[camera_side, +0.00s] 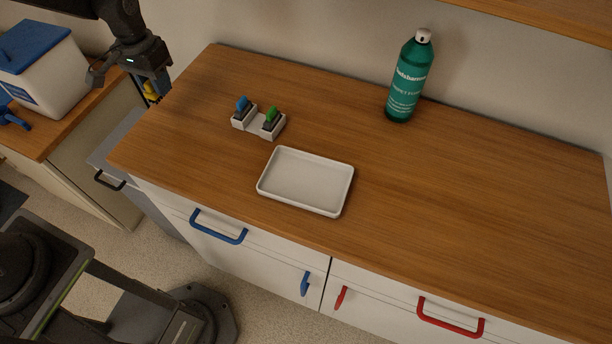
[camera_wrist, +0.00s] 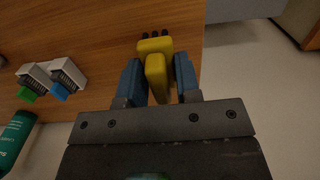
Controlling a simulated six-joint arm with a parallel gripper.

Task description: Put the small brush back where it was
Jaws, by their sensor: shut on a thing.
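My gripper (camera_wrist: 158,82) is shut on a small yellow brush (camera_wrist: 155,62) with dark bristle tufts at its far end. In the side view my gripper (camera_side: 151,84) is at the counter's left end, and the yellow brush (camera_side: 151,91) shows only partly beneath it. A white holder (camera_side: 256,125) stands on the counter to the right of my gripper, apart from it. A blue-handled brush (camera_side: 242,104) and a green-handled brush (camera_side: 271,115) stand in it, with a low gap between them. Both also show at left in the wrist view, blue (camera_wrist: 60,92) and green (camera_wrist: 27,95).
An empty white tray (camera_side: 306,181) lies in front of the holder. A green spray bottle (camera_side: 407,78) stands at the back. The right half of the wooden counter (camera_side: 480,175) is clear. A blue-lidded white bin (camera_side: 45,75) stands at the far left, and a shelf (camera_side: 560,15) overhangs at top right.

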